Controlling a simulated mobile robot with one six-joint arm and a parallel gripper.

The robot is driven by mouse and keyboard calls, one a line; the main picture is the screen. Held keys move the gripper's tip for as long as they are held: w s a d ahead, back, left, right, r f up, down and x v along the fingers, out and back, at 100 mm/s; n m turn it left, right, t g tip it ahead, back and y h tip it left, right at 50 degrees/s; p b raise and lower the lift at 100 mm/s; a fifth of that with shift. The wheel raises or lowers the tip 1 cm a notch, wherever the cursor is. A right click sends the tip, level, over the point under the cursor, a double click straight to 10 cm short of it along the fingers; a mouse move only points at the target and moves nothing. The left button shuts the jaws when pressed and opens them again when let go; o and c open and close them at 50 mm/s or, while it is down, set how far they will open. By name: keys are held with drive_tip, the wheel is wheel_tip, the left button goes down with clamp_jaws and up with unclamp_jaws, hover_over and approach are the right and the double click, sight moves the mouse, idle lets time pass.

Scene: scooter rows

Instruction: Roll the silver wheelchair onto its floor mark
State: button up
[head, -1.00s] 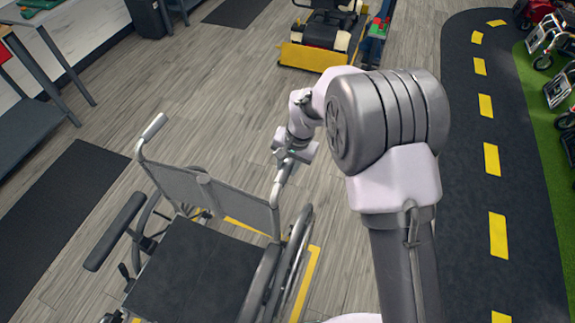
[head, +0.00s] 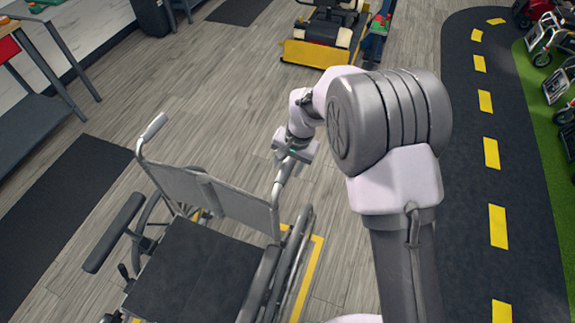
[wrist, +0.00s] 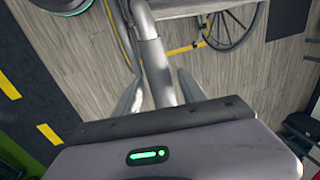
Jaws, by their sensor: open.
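The silver wheelchair (head: 215,198), with a grey backrest and black seat, stands upright at the lower left of the head view. Its floor mark, a yellow outline (head: 312,272), shows beside and behind the right wheel; the chair hides much of it, so I cannot tell how well they line up. My gripper (head: 284,172) is at the chair's right push handle. In the wrist view, the handle tube (wrist: 153,55) passes between the two open fingers of my gripper (wrist: 160,90). Contact with the fingers is unclear.
A dark mat (head: 62,210) lies left of the chair, near a grey table (head: 35,125). A scooter with a yellow front plate (head: 314,54) stands ahead. A black lane with yellow dashes (head: 490,153) runs along the right. Wooden floor between is clear.

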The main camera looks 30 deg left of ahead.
drive_tip(key=d+r+p, duration=0.3)
drive_tip(key=r+p, duration=0.1)
drive_tip(key=r, duration=1.3)
drive_tip(key=shift+w+d, duration=0.15)
drive_tip(key=shift+d, duration=0.05)
